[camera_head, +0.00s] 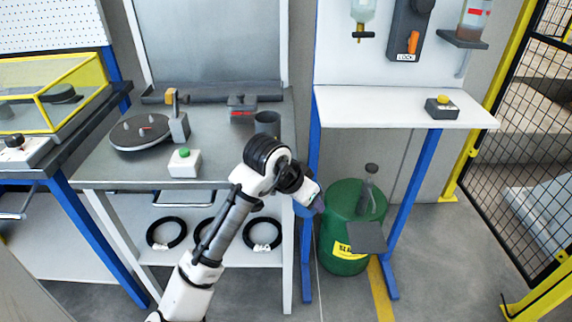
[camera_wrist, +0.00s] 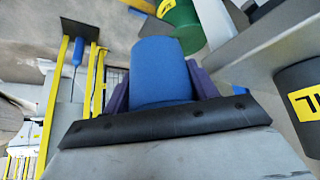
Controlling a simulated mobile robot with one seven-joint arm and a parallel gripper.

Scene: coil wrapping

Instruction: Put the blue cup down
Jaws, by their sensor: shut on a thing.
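The blue cup (camera_wrist: 161,72) fills the middle of the wrist view. My gripper (camera_wrist: 160,82) has its purple fingers on both sides of the cup and is shut on it. In the head view my gripper (camera_head: 318,203) is in the gap between the grey workbench and the white shelf table, lower than both tops and in front of the green barrel. The cup is mostly hidden there by my wrist. I cannot tell its exact tilt.
The grey workbench (camera_head: 110,172) carries a round turntable (camera_head: 140,133), a green-button box (camera_head: 184,163) and a dark cylinder (camera_head: 267,123). The white shelf table (camera_head: 385,108) has free room left of a yellow-button box (camera_head: 442,107). A green barrel (camera_head: 340,225) stands below. Yellow-framed fencing bounds the right.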

